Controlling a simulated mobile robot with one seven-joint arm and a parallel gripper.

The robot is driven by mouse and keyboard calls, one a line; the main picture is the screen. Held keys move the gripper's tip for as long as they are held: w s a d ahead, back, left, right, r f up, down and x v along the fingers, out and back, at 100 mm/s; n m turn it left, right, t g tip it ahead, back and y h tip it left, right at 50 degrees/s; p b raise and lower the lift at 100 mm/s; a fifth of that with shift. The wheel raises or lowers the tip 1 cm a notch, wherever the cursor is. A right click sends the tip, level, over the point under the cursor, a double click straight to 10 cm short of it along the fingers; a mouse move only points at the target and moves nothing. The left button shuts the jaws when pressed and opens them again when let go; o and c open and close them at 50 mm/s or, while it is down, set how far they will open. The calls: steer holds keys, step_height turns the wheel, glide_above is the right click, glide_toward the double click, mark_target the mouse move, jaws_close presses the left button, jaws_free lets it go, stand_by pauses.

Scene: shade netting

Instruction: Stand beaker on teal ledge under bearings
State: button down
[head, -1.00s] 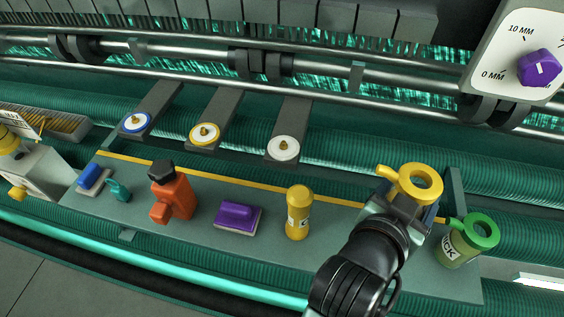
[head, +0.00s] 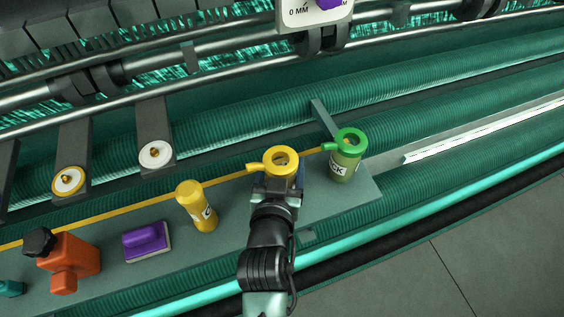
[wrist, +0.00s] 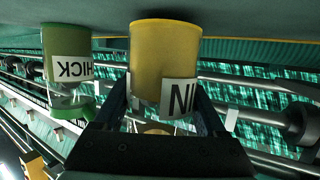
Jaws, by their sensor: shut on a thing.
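My gripper (head: 276,185) is shut on a yellow beaker (head: 281,160) with a ring-shaped rim and a spout pointing left. In the wrist view the yellow beaker (wrist: 165,65) sits between the two fingers, upside down in the picture, with a partly visible label. Its base is at or close to the grey-green ledge (head: 215,240); I cannot tell if it touches. A green-rimmed beaker (head: 346,155) stands just right of it on the ledge, also in the wrist view (wrist: 70,65). Dark bearing blocks (head: 103,80) sit on the rails behind.
A yellow line runs along the ledge's back. Arms with a white disc (head: 155,155) and a yellow disc (head: 68,181) overhang behind. A dial panel (head: 312,10) is above.

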steer(key=shift+f, duration=0.2)
steer(key=shift+f, duration=0.1)
steer(key=shift+f, duration=0.15)
jaws_free()
steer(key=shift+r, duration=0.3)
steer(key=b+v, duration=0.1)
steer(key=v, duration=0.2)
steer(key=b+v, duration=0.1)
steer(key=v, duration=0.3)
steer(key=b+v, duration=0.1)
steer(key=v, duration=0.2)
steer(key=shift+s+a+f, duration=0.1)
steer(key=shift+s+f, duration=0.1)
steer(key=shift+s, duration=0.15)
steer(key=shift+s+a+r+b, duration=0.1)
steer(key=shift+s+r+b, duration=0.25)
steer(key=shift+s, duration=0.3)
